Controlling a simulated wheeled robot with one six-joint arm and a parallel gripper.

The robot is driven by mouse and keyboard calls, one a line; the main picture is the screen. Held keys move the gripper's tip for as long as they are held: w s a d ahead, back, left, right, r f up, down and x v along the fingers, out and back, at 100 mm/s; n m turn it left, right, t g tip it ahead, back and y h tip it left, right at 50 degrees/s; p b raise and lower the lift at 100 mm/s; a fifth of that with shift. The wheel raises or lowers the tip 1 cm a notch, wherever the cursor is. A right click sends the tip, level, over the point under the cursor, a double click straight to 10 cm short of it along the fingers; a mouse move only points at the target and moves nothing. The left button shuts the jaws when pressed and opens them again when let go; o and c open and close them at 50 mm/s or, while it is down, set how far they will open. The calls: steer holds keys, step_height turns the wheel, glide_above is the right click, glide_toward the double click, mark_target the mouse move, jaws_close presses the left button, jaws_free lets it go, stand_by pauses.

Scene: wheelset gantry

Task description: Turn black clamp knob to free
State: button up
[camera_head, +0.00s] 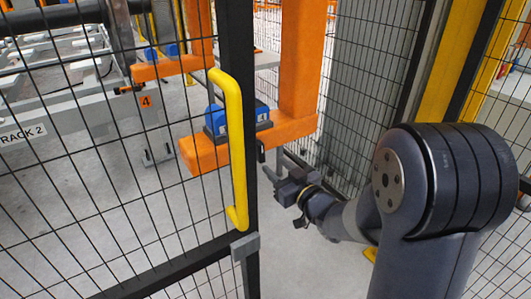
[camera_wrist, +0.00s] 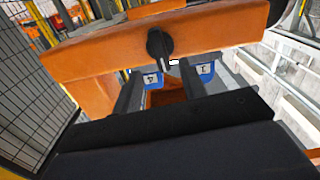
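The black clamp knob (camera_wrist: 158,45) is on the front face of an orange beam (camera_wrist: 90,58) in the wrist view. Its narrow grip stands close to upright, and a small white mark shows just right of its lower end. My gripper (camera_wrist: 160,72) has its two dark fingers apart with nothing between them. The fingertips point toward the beam just below the knob; I cannot tell the exact gap.
Blue labelled blocks (camera_wrist: 205,72) show behind the beam, also in the head view (camera_head: 262,112). A mesh fence with a dark post (camera_head: 238,60) and a yellow handle (camera_head: 236,150) stands left of my arm. Grey floor (camera_head: 290,240) is clear below my gripper.

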mark_target(263, 154)
steer(key=x, duration=0.7)
steer(key=shift+w, duration=0.1)
steer(key=shift+c, duration=0.3)
jaws_close()
